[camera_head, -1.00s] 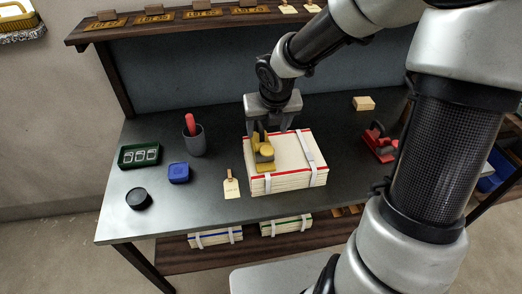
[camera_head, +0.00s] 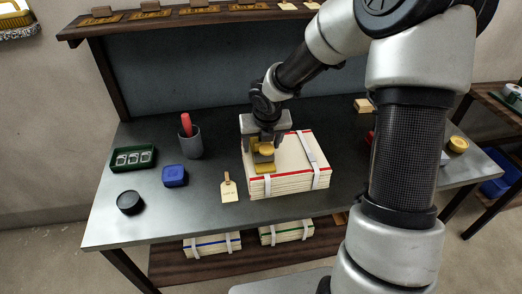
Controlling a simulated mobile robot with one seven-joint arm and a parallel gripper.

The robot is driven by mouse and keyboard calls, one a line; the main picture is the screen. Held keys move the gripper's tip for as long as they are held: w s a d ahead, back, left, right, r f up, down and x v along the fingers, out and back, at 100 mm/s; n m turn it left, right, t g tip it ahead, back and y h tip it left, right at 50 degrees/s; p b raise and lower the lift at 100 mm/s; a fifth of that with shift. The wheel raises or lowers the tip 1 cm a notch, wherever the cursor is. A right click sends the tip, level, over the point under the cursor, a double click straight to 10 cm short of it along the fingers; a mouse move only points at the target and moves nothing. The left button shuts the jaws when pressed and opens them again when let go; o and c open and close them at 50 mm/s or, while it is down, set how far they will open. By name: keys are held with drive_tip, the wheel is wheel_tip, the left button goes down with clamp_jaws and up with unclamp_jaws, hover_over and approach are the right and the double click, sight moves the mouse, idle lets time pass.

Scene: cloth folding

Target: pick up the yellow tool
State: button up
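The yellow tool (camera_head: 264,166) stands on top of a stack of cream folded cloth or boards (camera_head: 290,163) with red edging and white straps, at its left side. My gripper (camera_head: 265,143) is directly above the tool, pointing down, with its fingers low around or beside the tool's upper part. The fingers look apart. I cannot tell whether they touch the tool. Part of the tool is hidden behind the gripper.
A grey cup with a red item (camera_head: 190,143), a green tray (camera_head: 133,158), a blue box (camera_head: 174,176), a black round lid (camera_head: 130,202) and a paper tag (camera_head: 229,189) lie left of the stack. A small tan block (camera_head: 363,105) is at the back right. The shelf (camera_head: 180,20) overhangs the back.

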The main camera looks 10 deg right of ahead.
drive_tip(key=shift+r, duration=0.1)
clamp_jaws()
drive_tip(key=shift+w+r, duration=0.1)
drive_tip(key=shift+r, duration=0.05)
